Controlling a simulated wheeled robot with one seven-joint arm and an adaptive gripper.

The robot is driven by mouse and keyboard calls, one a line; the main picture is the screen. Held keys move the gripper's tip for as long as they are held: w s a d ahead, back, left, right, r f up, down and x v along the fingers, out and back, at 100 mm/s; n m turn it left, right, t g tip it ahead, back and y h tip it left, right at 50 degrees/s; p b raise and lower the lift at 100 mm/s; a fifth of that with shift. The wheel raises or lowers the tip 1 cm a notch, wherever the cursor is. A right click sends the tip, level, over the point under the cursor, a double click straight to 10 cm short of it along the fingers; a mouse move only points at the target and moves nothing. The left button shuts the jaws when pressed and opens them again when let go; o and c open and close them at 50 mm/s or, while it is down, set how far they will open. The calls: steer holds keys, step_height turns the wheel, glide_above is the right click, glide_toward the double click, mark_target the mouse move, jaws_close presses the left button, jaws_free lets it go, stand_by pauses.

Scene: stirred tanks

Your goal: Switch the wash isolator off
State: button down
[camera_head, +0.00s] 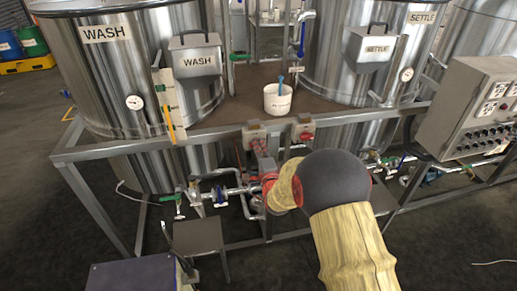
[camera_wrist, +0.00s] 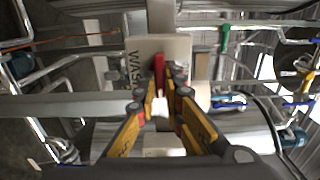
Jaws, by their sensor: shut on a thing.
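The wash isolator is a pale box with a red handle, on the frame below the tanks; in the head view it is the left of two (camera_head: 254,132). In the wrist view its box (camera_wrist: 136,62) carries a WASH label, turned sideways. My gripper (camera_wrist: 162,88) is at the front of this box. Its yellow and dark fingers are closed on the red handle (camera_wrist: 158,72), which runs lengthwise up the wrist picture. In the head view my arm and wrist hide most of the gripper and its contact with the handle.
A second isolator with a red handle (camera_head: 304,131) sits close on the right. The WASH tank (camera_head: 105,75) and SETTLE tank (camera_head: 335,85) stand behind. Pipes and valves (camera_head: 220,192) run below. A control panel (camera_head: 470,105) is at right, and a white tub (camera_head: 278,103) stands between the tanks.

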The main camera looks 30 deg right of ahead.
stand_by(0.4)
steer(key=c, duration=1.9)
jaws_free()
steer(key=v, duration=1.2)
